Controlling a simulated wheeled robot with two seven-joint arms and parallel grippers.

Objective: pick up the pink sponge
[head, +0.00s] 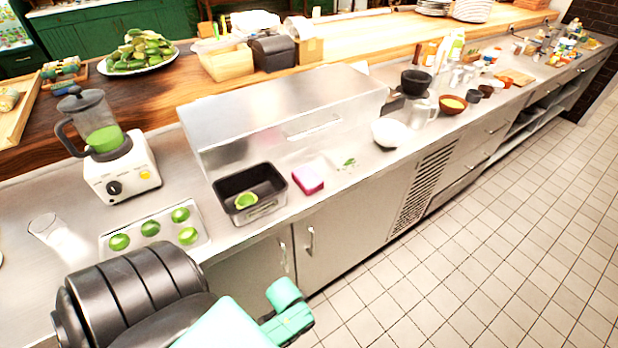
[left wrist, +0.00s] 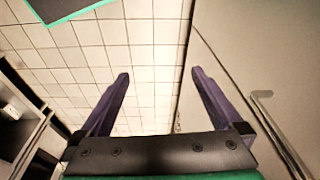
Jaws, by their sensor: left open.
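The pink sponge (head: 308,179) lies on the steel counter near its front edge, just right of a black tray (head: 276,205). It looks like a small block with a light pink top and darker pink sides, and nothing covers it. My left gripper (left wrist: 158,76) shows in the left wrist view with its two purple fingers apart and nothing between them. Behind the fingers are floor tiles and a cabinet front, so it is away from the sponge. The sponge is out of the left wrist view. My right gripper is not in view.
A lime piece (head: 246,201) lies in the black tray. A steel box (head: 290,120) stands behind the sponge. A blender (head: 108,150), a tray of limes (head: 160,238) and a glass (head: 50,232) stand left. A white bowl (head: 390,132) is right. A door handle (left wrist: 280,130) runs beside my left gripper.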

